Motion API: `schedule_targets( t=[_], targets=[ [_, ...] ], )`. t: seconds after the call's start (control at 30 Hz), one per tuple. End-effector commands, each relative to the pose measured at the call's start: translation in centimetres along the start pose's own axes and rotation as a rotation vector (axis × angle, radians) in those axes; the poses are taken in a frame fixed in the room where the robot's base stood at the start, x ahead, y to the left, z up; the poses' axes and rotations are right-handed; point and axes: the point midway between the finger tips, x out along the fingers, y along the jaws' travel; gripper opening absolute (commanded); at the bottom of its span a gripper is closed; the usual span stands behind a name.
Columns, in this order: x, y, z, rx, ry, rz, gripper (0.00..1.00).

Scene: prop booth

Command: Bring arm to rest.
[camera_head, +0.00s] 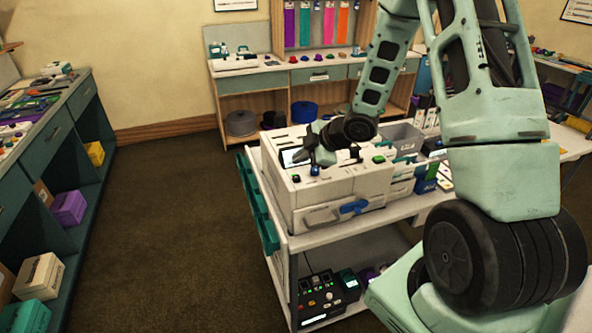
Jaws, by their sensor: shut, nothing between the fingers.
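My arm reaches in from the right and bends down over a white cart. My gripper (309,150) is at the end of the arm, small and dark in this view. It is shut and holds nothing. It hangs just above or against the top of a white box-like machine (318,191) on the cart; I cannot tell whether they touch.
Beside the machine on the cart (430,206) are a grey bin (401,137) and small items. A black device (322,299) sits on the lower shelf. Teal-drawer benches stand at left (60,125) and back (318,74). The brown floor (180,220) between is clear.

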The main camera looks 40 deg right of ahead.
Motion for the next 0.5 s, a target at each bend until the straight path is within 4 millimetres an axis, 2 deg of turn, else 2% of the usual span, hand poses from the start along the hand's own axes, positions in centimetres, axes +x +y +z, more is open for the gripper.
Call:
schedule_targets(
  t=[0.03,0.17,0.5],
  targets=[
    [-0.68,0.49,-0.5,0.0,0.0,0.0,0.0],
    [-1.38,0.99,-1.0,0.001,0.0,0.0,0.0],
    [-1.33,0.96,-0.95,0.001,0.0,0.0,0.0]
  ],
)
